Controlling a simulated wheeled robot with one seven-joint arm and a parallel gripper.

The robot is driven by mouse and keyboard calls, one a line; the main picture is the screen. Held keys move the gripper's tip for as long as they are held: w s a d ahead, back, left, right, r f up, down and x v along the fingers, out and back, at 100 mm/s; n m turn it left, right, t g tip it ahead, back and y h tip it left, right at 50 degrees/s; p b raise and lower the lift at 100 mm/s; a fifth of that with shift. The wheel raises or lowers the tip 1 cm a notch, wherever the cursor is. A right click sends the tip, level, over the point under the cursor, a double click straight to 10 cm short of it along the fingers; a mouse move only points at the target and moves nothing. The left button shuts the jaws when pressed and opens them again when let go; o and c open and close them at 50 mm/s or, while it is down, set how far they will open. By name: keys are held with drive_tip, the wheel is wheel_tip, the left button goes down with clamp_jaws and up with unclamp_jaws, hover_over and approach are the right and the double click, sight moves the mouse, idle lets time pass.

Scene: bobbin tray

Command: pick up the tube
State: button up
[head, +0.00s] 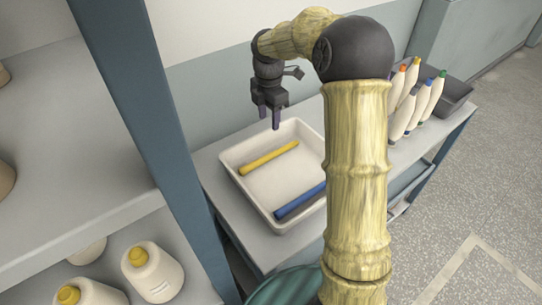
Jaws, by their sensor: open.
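A yellow tube (268,157) lies in the white tray (246,192), toward its far left side. A blue tube (300,201) lies in the same tray near its front right side, and its right end is hidden behind my arm. Which of the two tubes the task means cannot be told. My gripper (270,122) is open and points down above the tray's far edge, behind and above the yellow tube. Nothing shows between its fingers.
The tray stands on a grey table (212,170). Several white bottles (420,100) with coloured caps stand at the right by a dark grey bin (455,95). A shelf with a blue post (150,120) and yellow-capped bottles (153,272) stands at the left. The tray's middle is clear.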

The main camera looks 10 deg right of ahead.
hover_over(270, 154)
wheel_tip(270, 154, down, 10)
drive_tip(key=shift+w+a+r+p, duration=0.1)
drive_tip(key=shift+r+p, duration=0.05)
drive_tip(key=shift+p, duration=0.2)
drive_tip(key=shift+f+p, duration=0.55)
drive_tip(key=shift+f, duration=2.05)
clamp_jaws()
